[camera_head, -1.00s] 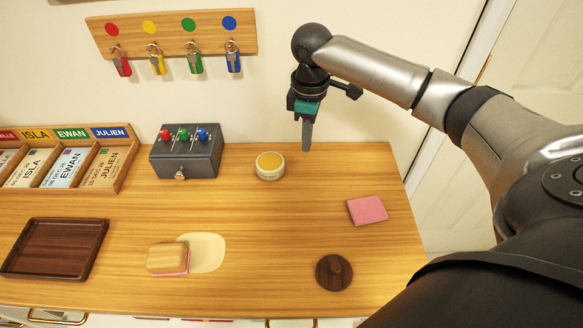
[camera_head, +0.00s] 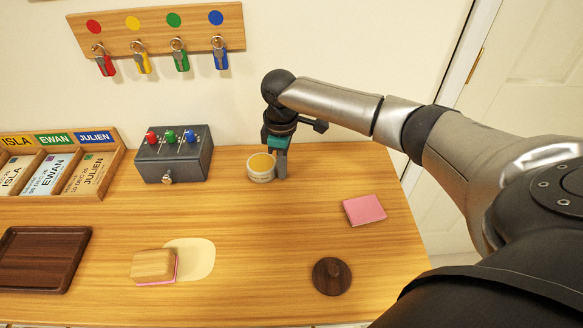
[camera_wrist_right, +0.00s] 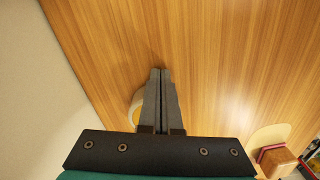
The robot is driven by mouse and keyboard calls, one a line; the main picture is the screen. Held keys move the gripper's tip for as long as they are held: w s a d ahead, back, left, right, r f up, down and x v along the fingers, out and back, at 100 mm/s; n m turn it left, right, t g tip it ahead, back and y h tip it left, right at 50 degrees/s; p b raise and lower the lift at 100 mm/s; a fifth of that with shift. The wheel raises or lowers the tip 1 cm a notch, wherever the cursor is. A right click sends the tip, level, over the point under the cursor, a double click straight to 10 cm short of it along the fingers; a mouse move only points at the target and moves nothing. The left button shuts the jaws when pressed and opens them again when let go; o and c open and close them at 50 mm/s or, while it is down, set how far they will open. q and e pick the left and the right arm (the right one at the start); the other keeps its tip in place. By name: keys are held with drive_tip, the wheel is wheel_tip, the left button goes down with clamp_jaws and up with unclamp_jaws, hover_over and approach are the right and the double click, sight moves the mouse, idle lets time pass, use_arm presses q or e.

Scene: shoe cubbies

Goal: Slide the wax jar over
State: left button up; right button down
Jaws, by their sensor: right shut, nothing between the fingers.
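The wax jar (camera_head: 260,168) is a small round cream pot with yellow wax inside, upright and without a lid on it. It stands near the back of the wooden table, right of the dark switch box. My right gripper (camera_head: 281,176) is shut and empty, pointing down at the jar's right side, very close to it or touching. In the right wrist view the closed fingers (camera_wrist_right: 161,72) hide most of the jar (camera_wrist_right: 136,108). A dark round lid with a knob (camera_head: 332,276) lies near the front right. My left gripper is not in view.
A switch box (camera_head: 174,155) stands left of the jar.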

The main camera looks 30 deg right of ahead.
sight(269, 165)
idle(0.3)
drive_tip(key=shift+w+a+r+p, duration=0.1)
drive_tip(key=shift+w+a+p, duration=0.4)
drive_tip(key=shift+w+a, duration=0.65)
drive_tip(key=shift+w, duration=0.05)
